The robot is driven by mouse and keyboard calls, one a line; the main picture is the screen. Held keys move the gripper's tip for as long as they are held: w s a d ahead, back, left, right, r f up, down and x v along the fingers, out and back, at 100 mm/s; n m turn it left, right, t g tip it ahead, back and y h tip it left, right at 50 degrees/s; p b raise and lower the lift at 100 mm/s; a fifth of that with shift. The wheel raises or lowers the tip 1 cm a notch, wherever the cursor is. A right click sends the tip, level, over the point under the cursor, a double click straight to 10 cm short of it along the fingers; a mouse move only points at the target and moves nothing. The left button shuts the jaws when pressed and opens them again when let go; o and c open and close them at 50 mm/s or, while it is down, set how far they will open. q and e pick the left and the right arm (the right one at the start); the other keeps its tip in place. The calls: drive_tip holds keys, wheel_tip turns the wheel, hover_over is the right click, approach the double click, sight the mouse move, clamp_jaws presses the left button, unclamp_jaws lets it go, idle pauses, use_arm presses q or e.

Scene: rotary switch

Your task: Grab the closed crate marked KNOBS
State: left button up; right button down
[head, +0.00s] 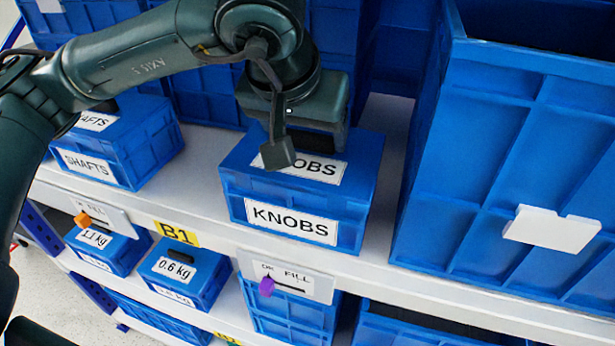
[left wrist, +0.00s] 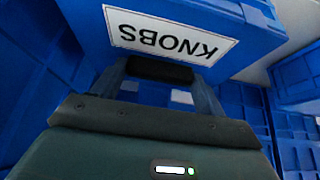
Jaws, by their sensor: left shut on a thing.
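The closed blue crate marked KNOBS (head: 291,223) stands on the white upper shelf, with a white label on its front and another on its lid. My left gripper (head: 312,138) is over the crate's lid from above and behind, partly hiding the lid label. In the left wrist view the fingers (left wrist: 160,78) are shut on the black handle (left wrist: 158,71) of the KNOBS crate (left wrist: 245,45). In the head view most of the fingers are hidden by the wrist. My right gripper is in neither view.
A blue SHAFTS crate (head: 125,143) stands to the left, with a gap between. A large blue bin (head: 500,150) stands close on the right. More blue crates are behind.

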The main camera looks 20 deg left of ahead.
use_arm(q)
drive_tip(key=c, duration=1.2)
drive_tip(key=shift+o, duration=0.2)
drive_tip(key=shift+r, duration=0.1)
